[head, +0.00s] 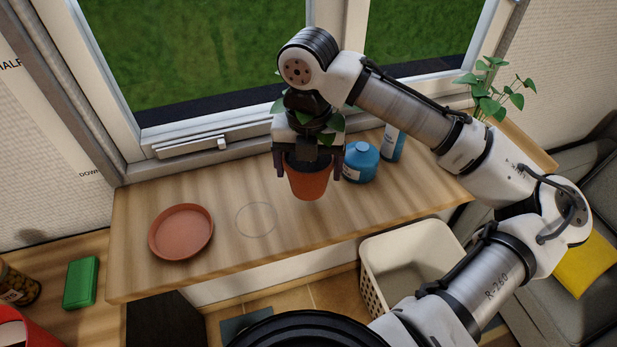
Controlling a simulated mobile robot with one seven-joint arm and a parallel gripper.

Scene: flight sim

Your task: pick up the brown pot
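The brown pot (309,184) is a terracotta flowerpot with dark soil and green leaves, upright over the wooden sill shelf (225,262). My gripper (308,170) points down from above it, with one finger on each side of the pot's rim. The fingers are very close to the rim; I cannot tell whether they press on it. The gripper and wrist hide most of the plant. I cannot tell whether the pot's base touches the shelf.
A terracotta saucer (181,232) and a faint ring mark (256,219) lie left of the pot. A blue bottle (361,162) stands close on its right, with a blue-and-white container (392,143) behind. A leafy plant (492,98) is farther right. A white basket (408,258) stands below the shelf.

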